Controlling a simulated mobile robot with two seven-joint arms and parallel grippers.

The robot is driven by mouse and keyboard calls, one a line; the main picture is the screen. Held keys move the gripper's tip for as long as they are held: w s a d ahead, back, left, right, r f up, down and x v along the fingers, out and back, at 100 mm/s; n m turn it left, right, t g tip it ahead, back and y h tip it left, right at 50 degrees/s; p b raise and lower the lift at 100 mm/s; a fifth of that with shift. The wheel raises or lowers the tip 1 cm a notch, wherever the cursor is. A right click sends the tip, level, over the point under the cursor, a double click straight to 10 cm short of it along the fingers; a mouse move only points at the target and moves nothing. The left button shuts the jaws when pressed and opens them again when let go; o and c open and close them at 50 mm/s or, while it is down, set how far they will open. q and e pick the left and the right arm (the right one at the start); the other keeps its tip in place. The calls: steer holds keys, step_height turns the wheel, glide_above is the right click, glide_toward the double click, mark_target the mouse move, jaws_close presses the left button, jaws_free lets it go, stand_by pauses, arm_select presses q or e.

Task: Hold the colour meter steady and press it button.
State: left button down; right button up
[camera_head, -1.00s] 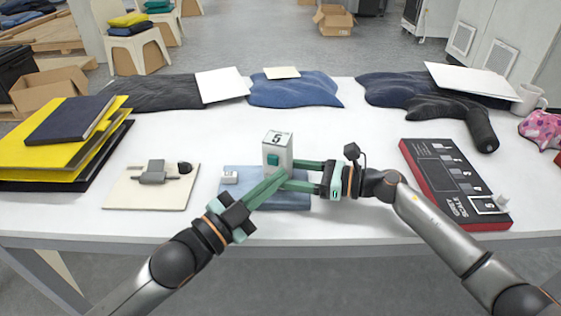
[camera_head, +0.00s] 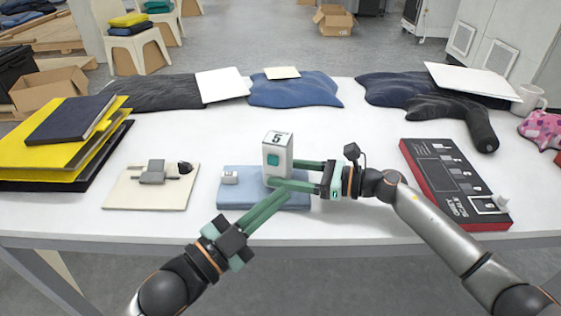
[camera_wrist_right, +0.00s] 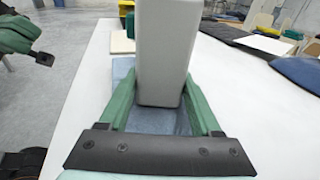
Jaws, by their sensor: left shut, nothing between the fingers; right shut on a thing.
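The colour meter (camera_head: 277,152) is a white upright block with a "5" on its top and a green button (camera_head: 273,159) on its front face. It stands on a blue cloth (camera_head: 240,196). My right gripper (camera_head: 296,172) is shut on the meter low down, from the right. In the right wrist view the meter (camera_wrist_right: 163,50) stands between the green fingers (camera_wrist_right: 166,105). My left gripper (camera_head: 281,191) is shut and empty, its tips below and in front of the meter, apart from the button. It also shows at the left of the right wrist view (camera_wrist_right: 40,58).
A red and black grey-scale board (camera_head: 455,180) lies right. Dark fabrics (camera_head: 295,90) line the back.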

steer(key=o, duration=1.1)
steer(key=shift+c, duration=0.2)
